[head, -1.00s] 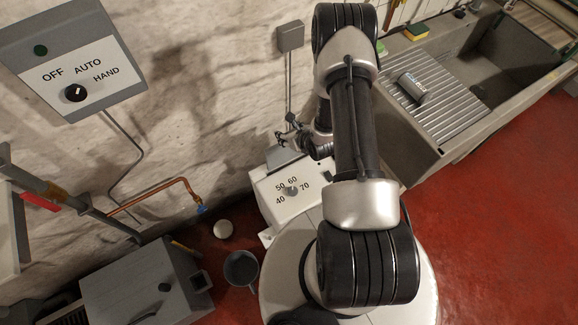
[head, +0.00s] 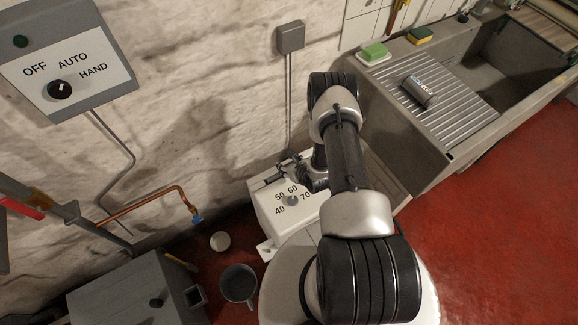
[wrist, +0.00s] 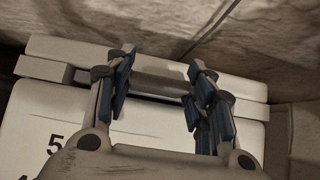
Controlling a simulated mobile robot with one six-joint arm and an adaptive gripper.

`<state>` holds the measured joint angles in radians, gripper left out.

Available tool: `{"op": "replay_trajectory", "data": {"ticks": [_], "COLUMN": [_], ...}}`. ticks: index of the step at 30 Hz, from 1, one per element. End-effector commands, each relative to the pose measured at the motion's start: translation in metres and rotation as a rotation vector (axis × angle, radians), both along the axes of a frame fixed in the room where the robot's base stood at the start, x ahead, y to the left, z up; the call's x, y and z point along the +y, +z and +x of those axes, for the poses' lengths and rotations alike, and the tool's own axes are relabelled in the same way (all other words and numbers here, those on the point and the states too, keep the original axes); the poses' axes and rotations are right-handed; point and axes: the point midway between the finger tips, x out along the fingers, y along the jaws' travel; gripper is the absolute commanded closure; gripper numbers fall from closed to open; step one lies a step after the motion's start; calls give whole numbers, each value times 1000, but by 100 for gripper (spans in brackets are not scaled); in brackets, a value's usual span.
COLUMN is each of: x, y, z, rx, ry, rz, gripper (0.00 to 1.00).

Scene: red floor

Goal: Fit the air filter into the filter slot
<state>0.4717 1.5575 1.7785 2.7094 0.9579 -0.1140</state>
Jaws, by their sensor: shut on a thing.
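My gripper (wrist: 160,75) has its blue-padded fingers on either side of a grey bar (wrist: 160,88), which seems to be part of the air filter, and is shut on it. The fingers sit over the top edge of a white box (wrist: 70,118) with a numbered dial. In the head view my gripper (head: 291,163) is small, at the top of this white box (head: 268,213) by the wall. The filter slot cannot be made out; my fingers and the dim light hide detail there, so I cannot tell how far the filter is seated.
The stone wall (head: 190,60) rises close behind the box. A grey switch box (head: 65,55) and copper pipe (head: 150,203) are at left. A mug (head: 238,284) and white round thing (head: 220,241) are on the floor. A sink (head: 440,140) stands right; the red floor (head: 490,240) there is clear.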

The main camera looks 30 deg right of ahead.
Motion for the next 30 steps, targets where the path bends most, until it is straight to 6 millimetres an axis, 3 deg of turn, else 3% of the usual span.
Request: {"op": "replay_trajectory", "data": {"ticks": [11,12,20,30], "x": [0,0,0,0], "y": [-4,-4,-3,-2], "z": [1,1,1,1], "rx": [-2,-1,-1,-1], "ry": [-1,0,0,0], "rz": [-1,0,0,0], "gripper": [88,49,32,31]}}
